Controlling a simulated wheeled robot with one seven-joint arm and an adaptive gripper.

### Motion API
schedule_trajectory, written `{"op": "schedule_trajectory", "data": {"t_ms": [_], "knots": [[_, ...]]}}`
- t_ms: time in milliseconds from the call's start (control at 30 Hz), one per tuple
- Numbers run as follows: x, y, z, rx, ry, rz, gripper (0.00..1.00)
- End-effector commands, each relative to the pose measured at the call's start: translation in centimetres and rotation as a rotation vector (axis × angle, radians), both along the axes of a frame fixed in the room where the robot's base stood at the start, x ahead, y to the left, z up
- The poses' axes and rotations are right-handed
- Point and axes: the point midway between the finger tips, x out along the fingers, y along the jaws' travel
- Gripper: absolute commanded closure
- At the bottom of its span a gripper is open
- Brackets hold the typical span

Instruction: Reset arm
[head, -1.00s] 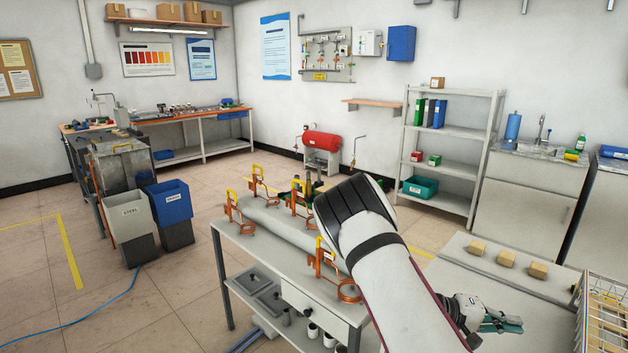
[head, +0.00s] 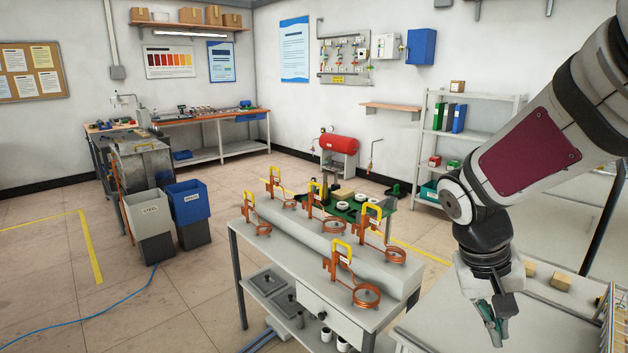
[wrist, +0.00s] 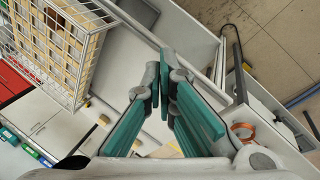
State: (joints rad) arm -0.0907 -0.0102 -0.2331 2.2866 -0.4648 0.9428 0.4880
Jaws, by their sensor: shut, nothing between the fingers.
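My gripper (head: 496,330) hangs fingers-down at the lower right of the head view, at the end of my bent arm. Its teal fingers also show in the wrist view (wrist: 164,82), where they are shut with nothing between them. The gripper is above or in front of a light worktable (head: 440,330), to the right of the bench with the copper coils. It looks apart from everything around it. Part of the table behind it is hidden by my arm.
A grey bench (head: 318,262) carries several copper coils with yellow handles. Wooden blocks (head: 562,280) lie on the right worktable. A wire basket (wrist: 62,40) stands near my gripper. Shelves (head: 478,98) are at the back; steel (head: 150,222) and blue (head: 188,204) bins are left.

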Motion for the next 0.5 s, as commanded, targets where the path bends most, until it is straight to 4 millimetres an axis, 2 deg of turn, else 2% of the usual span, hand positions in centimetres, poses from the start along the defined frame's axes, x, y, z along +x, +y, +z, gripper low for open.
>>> {"op": "schedule_trajectory", "data": {"t_ms": [33, 200, 500], "knots": [[-0.7, 1.0, 1.1, 0.035, -0.039, 0.024, 1.0], [-3.0, 4.6, 3.9, 0.14, -0.142, 0.117, 1.0], [-7.6, 10.1, 7.5, 0.254, -0.33, 0.308, 1.0]]}}
